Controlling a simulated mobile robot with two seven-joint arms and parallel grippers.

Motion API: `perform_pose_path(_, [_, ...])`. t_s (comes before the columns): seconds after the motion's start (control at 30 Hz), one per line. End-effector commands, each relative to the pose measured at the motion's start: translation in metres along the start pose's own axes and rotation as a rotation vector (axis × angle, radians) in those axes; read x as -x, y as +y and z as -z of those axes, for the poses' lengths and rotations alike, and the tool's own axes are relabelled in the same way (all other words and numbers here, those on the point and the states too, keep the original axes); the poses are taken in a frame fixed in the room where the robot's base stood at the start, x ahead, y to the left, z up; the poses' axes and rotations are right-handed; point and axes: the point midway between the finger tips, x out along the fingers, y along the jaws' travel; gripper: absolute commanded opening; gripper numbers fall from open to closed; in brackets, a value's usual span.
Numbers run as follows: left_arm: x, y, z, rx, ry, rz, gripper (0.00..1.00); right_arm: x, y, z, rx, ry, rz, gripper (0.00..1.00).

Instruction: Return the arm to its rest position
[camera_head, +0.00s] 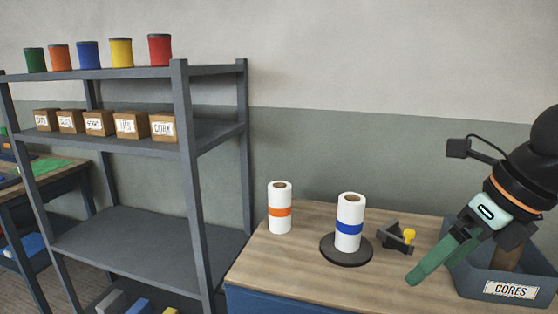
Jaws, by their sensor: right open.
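My right arm (505,185) comes in from the right edge, black with an orange ring. Its gripper (430,268) has green fingers, is open and empty, and hangs over the wooden table, in front of the left side of the grey bin labelled CORES (510,290). A white roll with a blue band (349,215) stands upright on a dark round base (346,250), left of the gripper and apart from it. A white roll with an orange band (279,212) stands upright further left. My left gripper is not in view.
A small dark holder with a yellow knob (397,236) sits between the blue-banded roll and the gripper. A grey shelf rack (130,240) with coloured cans and labelled boxes stands left of the table (300,260). The front left of the tabletop is clear.

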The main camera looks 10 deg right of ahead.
Motion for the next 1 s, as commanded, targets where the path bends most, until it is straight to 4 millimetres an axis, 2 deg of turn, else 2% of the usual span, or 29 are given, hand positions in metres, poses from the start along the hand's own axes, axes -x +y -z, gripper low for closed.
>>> perform_pose_path(0.1, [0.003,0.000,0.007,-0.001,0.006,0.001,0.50,-0.027,0.043,-0.007,0.056,0.039,-0.222,1.00])
perform_pose_path(0.23, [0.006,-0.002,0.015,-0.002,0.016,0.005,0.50,-0.049,0.098,-0.012,0.075,0.064,-0.515,1.00])
perform_pose_path(0.4, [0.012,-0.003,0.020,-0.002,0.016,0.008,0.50,-0.056,0.168,-0.023,-0.025,0.066,-0.976,1.00])
perform_pose_path(0.53, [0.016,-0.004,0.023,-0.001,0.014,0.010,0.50,-0.051,0.197,-0.042,-0.223,0.033,-1.304,1.00])
perform_pose_path(0.63, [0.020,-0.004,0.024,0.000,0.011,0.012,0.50,-0.051,0.201,-0.062,-0.444,-0.009,-1.514,1.00])
perform_pose_path(0.77, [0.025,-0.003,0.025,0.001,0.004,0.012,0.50,-0.070,0.183,-0.088,-0.811,-0.081,-1.709,1.00])
perform_pose_path(0.87, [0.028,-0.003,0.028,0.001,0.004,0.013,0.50,-0.102,0.156,-0.099,-1.142,-0.144,-1.783,1.00])
perform_pose_path(0.9, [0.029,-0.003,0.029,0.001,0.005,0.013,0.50,-0.119,0.143,-0.099,-1.286,-0.166,-1.790,1.00])
perform_pose_path(0.97, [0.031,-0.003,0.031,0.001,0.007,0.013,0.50,-0.150,0.124,-0.093,-1.509,-0.201,-1.777,1.00])
perform_pose_path(1.0, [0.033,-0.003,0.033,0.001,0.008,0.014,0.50,-0.172,0.111,-0.085,-1.661,-0.222,-1.751,1.00])
